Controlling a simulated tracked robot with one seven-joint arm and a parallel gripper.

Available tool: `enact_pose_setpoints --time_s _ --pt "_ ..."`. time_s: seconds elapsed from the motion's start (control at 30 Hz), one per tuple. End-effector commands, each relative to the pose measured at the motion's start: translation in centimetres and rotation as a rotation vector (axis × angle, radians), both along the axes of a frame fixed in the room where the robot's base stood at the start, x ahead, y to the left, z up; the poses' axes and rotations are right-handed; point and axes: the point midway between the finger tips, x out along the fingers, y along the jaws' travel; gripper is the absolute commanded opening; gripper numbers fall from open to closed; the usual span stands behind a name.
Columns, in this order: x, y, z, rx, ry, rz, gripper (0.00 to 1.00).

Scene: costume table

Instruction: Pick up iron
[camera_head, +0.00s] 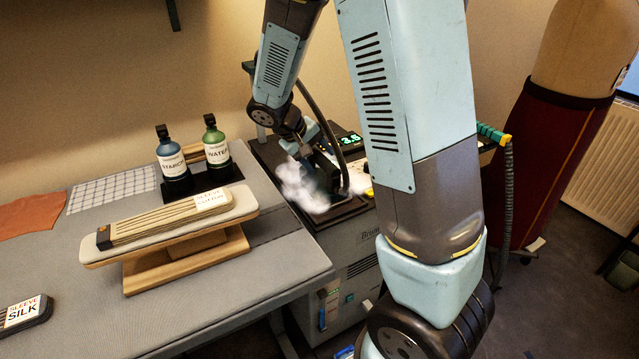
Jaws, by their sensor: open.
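The iron (322,182) stands on its rest on top of the grey steam station, right of the ironing table, with a dark hose rising behind it. White steam hides part of its lower left side. My gripper (318,158) reaches down from above to the iron's top and handle area. Its jaws are open. The fingertips are small and dark against the iron, so I cannot tell whether they touch the handle.
The steam station (350,245) has a green lit display (349,139). Left of it, the grey table (200,300) holds a sleeve board (170,225), a starch bottle (170,155) and a water bottle (215,145). A dress form (550,150) stands at the right.

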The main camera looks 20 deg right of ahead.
Motion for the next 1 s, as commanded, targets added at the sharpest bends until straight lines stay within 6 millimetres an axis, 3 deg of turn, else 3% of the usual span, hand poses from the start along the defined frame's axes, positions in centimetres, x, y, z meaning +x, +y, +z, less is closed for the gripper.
enact_pose_setpoints --time_s 0.37,1.0 --pt "0.11 -0.63 -0.92 0.0 0.0 0.0 0.61" --pt "0.1 -0.58 -0.92 0.001 0.0 0.0 0.01"
